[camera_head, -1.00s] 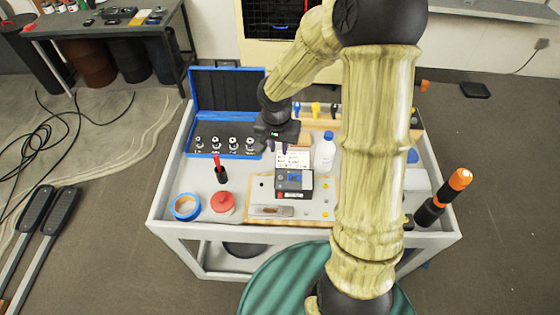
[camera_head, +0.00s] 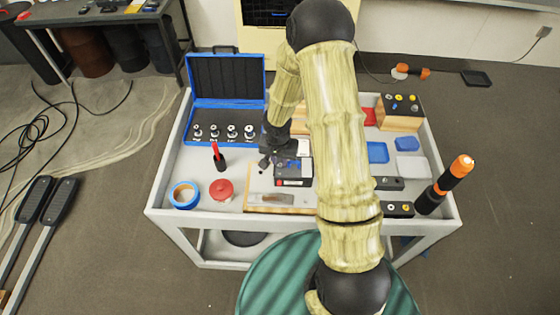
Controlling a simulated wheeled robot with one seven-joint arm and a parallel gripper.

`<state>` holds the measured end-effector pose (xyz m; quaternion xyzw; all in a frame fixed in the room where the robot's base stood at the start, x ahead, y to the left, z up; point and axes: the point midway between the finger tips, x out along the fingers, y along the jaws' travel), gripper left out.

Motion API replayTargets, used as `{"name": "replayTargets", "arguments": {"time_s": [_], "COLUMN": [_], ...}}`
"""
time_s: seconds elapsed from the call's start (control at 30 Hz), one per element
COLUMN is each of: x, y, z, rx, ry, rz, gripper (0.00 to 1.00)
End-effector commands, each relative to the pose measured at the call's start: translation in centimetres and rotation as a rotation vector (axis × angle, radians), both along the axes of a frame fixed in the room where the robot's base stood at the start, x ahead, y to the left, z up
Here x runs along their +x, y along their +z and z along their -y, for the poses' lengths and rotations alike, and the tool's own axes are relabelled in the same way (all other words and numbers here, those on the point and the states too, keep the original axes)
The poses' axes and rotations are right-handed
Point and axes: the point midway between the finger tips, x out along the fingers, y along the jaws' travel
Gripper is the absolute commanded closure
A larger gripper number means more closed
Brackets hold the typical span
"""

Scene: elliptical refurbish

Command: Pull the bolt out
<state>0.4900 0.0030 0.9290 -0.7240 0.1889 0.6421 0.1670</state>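The device stands on a wooden board (camera_head: 250,200), and my arm hides part of both. No bolt shows clearly at the fingers. Several silver bolt-like pieces (camera_head: 231,131) stand in a row in the open blue case (camera_head: 262,130), behind and left of my gripper.
A red-handled tool in a black holder (camera_head: 220,161), a red-lidded pot (camera_head: 221,190) and blue tape (camera_head: 184,195) stand at left. Bare cart top (camera_head: 192,165) lies at left.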

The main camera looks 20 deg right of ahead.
Motion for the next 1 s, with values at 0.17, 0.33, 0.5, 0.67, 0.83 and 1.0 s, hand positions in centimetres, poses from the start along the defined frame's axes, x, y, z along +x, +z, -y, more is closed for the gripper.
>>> {"name": "replayTargets", "arguments": {"time_s": [0.17,0.33,0.5,0.67,0.83,1.0], "x": [0.13,0.14,0.13,0.17,0.16,0.10], "y": [-1.11,-1.13,-1.11,-1.09,-0.90,-0.47], "z": [0.08,0.07,0.08,0.09,-0.04,0.01], "rx": [0.000,0.001,0.001,0.001,0.000,0.001], "ry": [0.001,0.000,0.000,-0.001,0.002,0.001], "rz": [0.000,0.000,0.000,0.002,0.001,0.000], "gripper": [0.80,0.80,0.97,1.00,1.00,1.00]}}
